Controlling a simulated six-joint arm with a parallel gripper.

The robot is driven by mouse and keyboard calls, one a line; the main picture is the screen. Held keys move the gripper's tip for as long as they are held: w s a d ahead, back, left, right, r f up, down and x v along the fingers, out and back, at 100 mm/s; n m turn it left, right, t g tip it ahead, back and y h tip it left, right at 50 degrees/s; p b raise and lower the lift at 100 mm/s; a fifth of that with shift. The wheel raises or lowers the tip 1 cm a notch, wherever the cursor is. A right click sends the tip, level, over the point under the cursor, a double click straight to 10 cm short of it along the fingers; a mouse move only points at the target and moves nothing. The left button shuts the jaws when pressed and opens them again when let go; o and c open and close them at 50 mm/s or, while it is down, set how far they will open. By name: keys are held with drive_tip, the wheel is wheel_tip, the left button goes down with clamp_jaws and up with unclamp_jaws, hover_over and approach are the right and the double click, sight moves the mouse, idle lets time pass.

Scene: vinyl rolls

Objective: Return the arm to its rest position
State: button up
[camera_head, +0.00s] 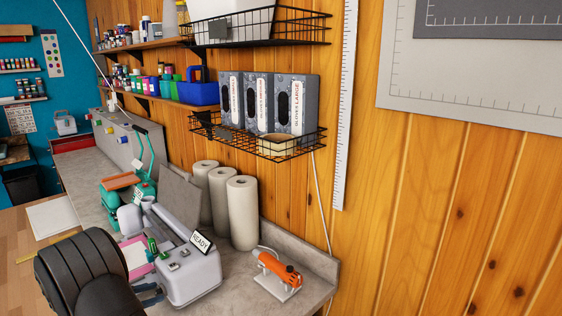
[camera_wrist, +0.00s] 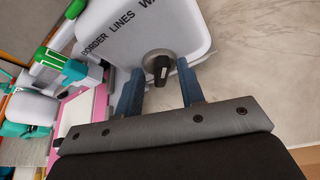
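My gripper (camera_wrist: 159,72) has two blue fingers, spread apart, with nothing held between them. In the wrist view a dark knob (camera_wrist: 161,68) on a white machine (camera_wrist: 150,25) shows between the fingertips; whether the fingers touch the machine, I cannot tell. The machine's face carries the words "BORDER LINES". In the head view my dark arm fills the lower left, and my gripper (camera_head: 150,294) is at the front left side of the white machine (camera_head: 190,283), which has a "READY" sign (camera_head: 202,242). Most of the gripper is hidden behind my arm.
An orange tool (camera_head: 279,269) lies on a white stand to the right of the machine. Several paper rolls (camera_head: 243,212) stand behind it against the wooden wall. A wire shelf (camera_head: 275,146) with glove boxes hangs above. Pink and green items (camera_head: 133,250) crowd the counter's left.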

drive_tip(key=shift+w+a+n+g+h, duration=0.15)
drive_tip(key=shift+n+g+h, duration=0.35)
drive_tip(key=shift+n, duration=0.5)
drive_tip(key=shift+w+a+n+g+h, duration=0.15)
drive_tip(key=shift+n+g+h, duration=0.3)
drive_tip(key=shift+n, duration=0.55)
drive_tip(key=s+a+r+m+t+y, duration=0.1)
drive_tip(key=s+a+r+m, duration=0.25)
drive_tip(key=s, duration=0.35)
drive_tip(key=s+a+r+m+t+y, duration=0.2)
drive_tip(key=s+a+r, duration=0.1)
drive_tip(key=s+a, duration=0.3)
drive_tip(key=shift+g+h, duration=0.25)
drive_tip(key=x, duration=0.5)
drive_tip(key=d+x, duration=0.1)
drive_tip(key=x, duration=0.5)
drive_tip(key=s+x, duration=0.1)
drive_tip(key=x, duration=0.5)
drive_tip(key=shift+d+f, duration=0.2)
drive_tip(key=shift+f, duration=0.1)
drive_tip(key=shift+s, duration=0.1)
clamp_jaws()
